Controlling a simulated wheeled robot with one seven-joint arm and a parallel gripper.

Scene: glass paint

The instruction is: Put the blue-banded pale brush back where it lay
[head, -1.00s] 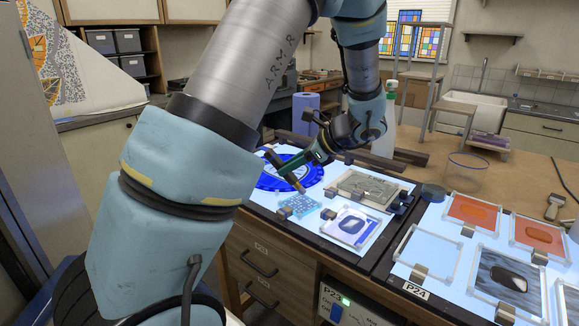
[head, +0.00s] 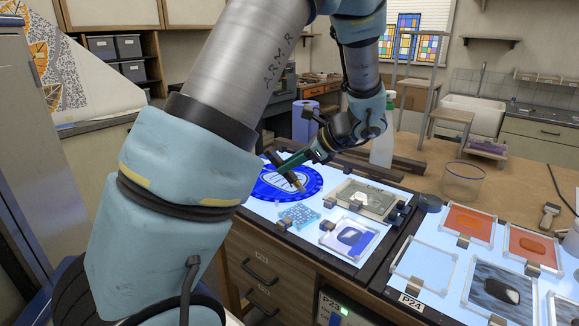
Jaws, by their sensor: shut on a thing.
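My gripper (head: 289,174) is at the far end of my arm, above the lit table top and in front of the round blue glass piece (head: 265,192). It is shut on a slim thing, taken as the brush, whose small tan end (head: 301,186) points down. The fingers hide most of it, and no blue band can be made out. The end overlaps the blue disc in the picture; whether it touches cannot be told.
A clear glass (head: 462,183), a spray bottle (head: 383,140) and a blue roll (head: 305,122) stand behind. Orange panels (head: 468,224) lie right.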

